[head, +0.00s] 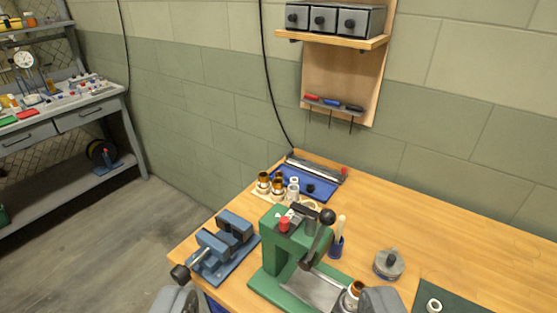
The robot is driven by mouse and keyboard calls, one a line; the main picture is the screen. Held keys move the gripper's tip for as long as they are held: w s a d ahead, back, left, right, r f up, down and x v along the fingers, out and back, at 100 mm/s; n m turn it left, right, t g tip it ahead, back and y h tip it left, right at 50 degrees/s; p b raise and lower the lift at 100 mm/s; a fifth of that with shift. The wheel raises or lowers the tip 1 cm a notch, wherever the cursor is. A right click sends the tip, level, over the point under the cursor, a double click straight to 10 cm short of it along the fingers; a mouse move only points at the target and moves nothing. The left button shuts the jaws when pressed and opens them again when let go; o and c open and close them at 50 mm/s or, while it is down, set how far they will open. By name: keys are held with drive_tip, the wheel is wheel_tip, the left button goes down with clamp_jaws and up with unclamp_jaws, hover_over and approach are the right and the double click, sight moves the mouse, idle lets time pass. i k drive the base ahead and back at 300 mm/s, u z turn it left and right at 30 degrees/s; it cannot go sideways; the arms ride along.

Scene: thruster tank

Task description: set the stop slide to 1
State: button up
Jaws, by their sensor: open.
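A grey rail (318,167) with a red piece (344,172) at its right end lies along the back edge of the wooden bench; it may be the stop slide, but I cannot tell for sure. No scale or number is readable on it. A green press (282,240) with a red cap (284,226) and a black-knobbed lever stands at the front middle. My gripper (278,302) is open at the bottom edge, one finger at the left and one at the right, with the press between and beyond them. It holds nothing that I can see.
A blue vise (222,246) stands left of the press. A blue tray (322,189) and several brass and white parts lie behind it. A blue cup (336,247) and a round grey pot (388,264) stand to the right. The bench's right rear (440,225) is clear.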

sight(287, 225)
drive_tip(key=u, duration=0.05)
drive_tip(key=k, duration=1.3)
drive_tip(key=u, duration=0.45)
drive_tip(key=i, duration=0.65)
drive_tip(key=u, duration=0.45)
drive_tip(key=i, duration=1.15)
drive_tip(key=z, duration=0.45)
